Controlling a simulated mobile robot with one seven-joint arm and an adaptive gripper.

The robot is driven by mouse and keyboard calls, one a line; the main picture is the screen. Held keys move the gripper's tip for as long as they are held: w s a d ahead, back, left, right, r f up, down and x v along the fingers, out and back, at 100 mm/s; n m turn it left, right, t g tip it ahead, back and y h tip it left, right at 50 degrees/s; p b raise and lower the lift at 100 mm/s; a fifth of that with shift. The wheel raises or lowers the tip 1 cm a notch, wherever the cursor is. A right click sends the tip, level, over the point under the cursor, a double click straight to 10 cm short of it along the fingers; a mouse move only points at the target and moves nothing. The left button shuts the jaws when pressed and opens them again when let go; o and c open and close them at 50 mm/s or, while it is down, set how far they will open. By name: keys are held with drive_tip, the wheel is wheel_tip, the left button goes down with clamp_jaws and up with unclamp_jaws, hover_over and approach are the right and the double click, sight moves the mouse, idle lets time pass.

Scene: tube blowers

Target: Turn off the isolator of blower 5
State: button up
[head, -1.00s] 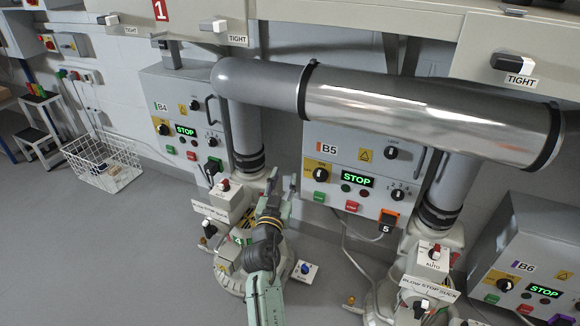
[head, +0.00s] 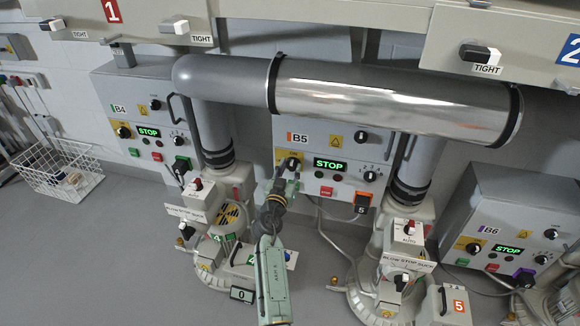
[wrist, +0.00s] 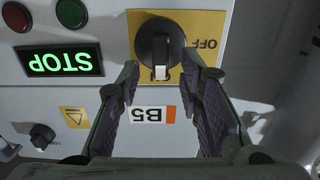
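The blower 5 isolator is a black rotary knob (wrist: 158,45) on a yellow plate, with a white pointer mark. In the wrist view, which is upside down, the pointer faces down toward a mostly hidden label. The word OFF stands to the knob's right. In the head view the knob (head: 291,162) is at the left of the B5 panel (head: 330,140). My gripper (wrist: 161,70) is open, its fingers on either side of the knob's lower part in the picture. I cannot tell whether they touch it. It also shows in the head view (head: 286,183), just below the knob.
The B5 display (wrist: 60,62) reads STOP in green. Red and green buttons sit nearby. A large pipe (head: 390,100) crosses above the panel. The B4 panel (head: 145,110) is left, the B6 panel (head: 520,215) right. Blower units stand on the floor below.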

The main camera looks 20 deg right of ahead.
drive_tip(key=shift+w+d, duration=0.2)
drive_tip(key=shift+w, duration=0.15)
drive_tip(key=shift+c, duration=0.2)
clamp_jaws()
